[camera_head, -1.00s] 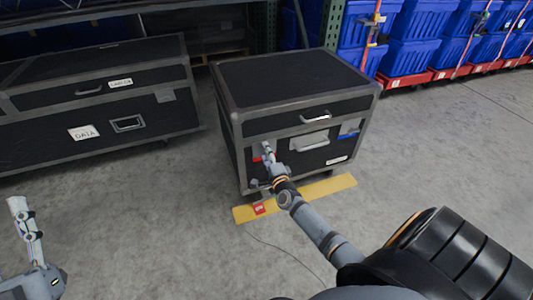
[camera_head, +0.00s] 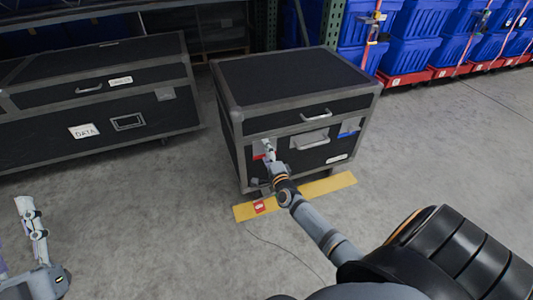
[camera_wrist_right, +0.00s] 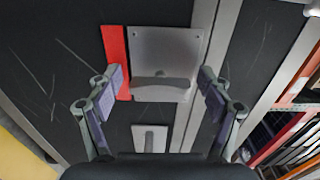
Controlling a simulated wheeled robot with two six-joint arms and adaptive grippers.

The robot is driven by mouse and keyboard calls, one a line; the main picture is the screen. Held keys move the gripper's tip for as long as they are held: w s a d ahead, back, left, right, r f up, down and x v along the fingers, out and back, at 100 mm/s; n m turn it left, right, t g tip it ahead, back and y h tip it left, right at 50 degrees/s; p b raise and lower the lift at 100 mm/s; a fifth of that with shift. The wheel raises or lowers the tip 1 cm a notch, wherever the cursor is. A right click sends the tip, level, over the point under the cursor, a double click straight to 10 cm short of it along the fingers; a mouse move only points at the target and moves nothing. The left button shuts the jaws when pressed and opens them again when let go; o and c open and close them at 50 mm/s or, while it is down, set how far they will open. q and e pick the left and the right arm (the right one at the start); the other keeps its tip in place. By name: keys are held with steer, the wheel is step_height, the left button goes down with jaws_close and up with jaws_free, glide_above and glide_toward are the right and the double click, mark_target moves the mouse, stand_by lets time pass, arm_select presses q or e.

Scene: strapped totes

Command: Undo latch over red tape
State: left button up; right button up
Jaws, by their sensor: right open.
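A black case with grey metal edges (camera_head: 292,82) stands on the floor at the middle of the head view. On its front are a latch at the left with red tape (camera_head: 257,157), a handle (camera_head: 310,140) and blue tape (camera_head: 348,134). In the right wrist view the grey latch plate (camera_wrist_right: 168,52) has a protruding lever (camera_wrist_right: 162,84), with red tape (camera_wrist_right: 115,58) beside it. My right gripper (camera_wrist_right: 160,88) is open, its fingers on either side of the latch; contact cannot be told.
A long black case (camera_head: 95,95) stands at the left. Blue totes (camera_head: 415,55) on red dollies are at the back right. A yellow floor strip (camera_head: 320,190) with a red tag (camera_head: 259,206) lies before the case.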

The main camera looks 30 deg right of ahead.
steer(key=v, duration=1.2)
